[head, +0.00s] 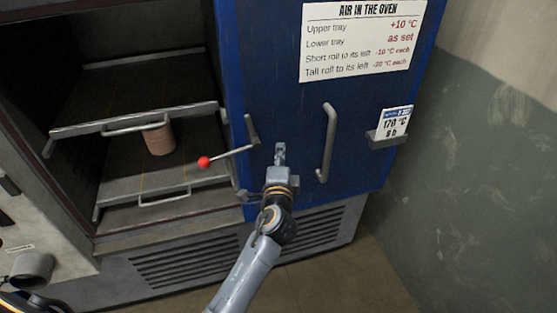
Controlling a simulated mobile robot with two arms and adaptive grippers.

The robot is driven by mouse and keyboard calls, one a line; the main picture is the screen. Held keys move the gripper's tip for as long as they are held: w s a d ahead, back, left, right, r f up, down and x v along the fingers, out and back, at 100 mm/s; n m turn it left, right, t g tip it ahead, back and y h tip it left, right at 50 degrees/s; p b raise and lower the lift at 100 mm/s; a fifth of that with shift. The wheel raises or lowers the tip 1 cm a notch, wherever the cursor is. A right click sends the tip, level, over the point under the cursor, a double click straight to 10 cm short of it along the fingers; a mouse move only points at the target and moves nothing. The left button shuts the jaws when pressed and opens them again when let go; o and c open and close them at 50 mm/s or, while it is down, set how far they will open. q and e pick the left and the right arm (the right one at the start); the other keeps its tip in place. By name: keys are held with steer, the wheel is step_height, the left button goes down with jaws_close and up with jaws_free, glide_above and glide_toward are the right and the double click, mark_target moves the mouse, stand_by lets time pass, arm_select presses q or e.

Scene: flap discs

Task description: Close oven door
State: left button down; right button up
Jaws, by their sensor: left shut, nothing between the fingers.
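The oven (190,218) stands open at the left, with its dark inside and two trays showing. The blue oven door (285,80) is to the right of the opening. It carries an upright grey bar handle (327,142) and a lever with a red ball (204,162) that points left across the opening's edge. My left gripper (280,152) is shut and empty in front of the door's lower part, between the lever and the bar handle. I cannot tell whether it touches the door. My right gripper is not in view.
A brown roll (159,139) stands on the lower tray (190,176), below the front edge of the upper tray (75,129). A notice (360,40) and a small card (394,122) are on the door. A grey-green wall (470,160) rises at the right, with bare floor (345,280) below.

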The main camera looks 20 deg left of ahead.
arm_select(q)
steer(key=a, duration=0.1)
steer(key=a+p, duration=0.2)
steer(key=a, duration=0.1)
steer(key=shift+w, duration=0.3)
steer(key=shift+w+f, duration=0.1)
steer(key=shift+a, duration=0.15)
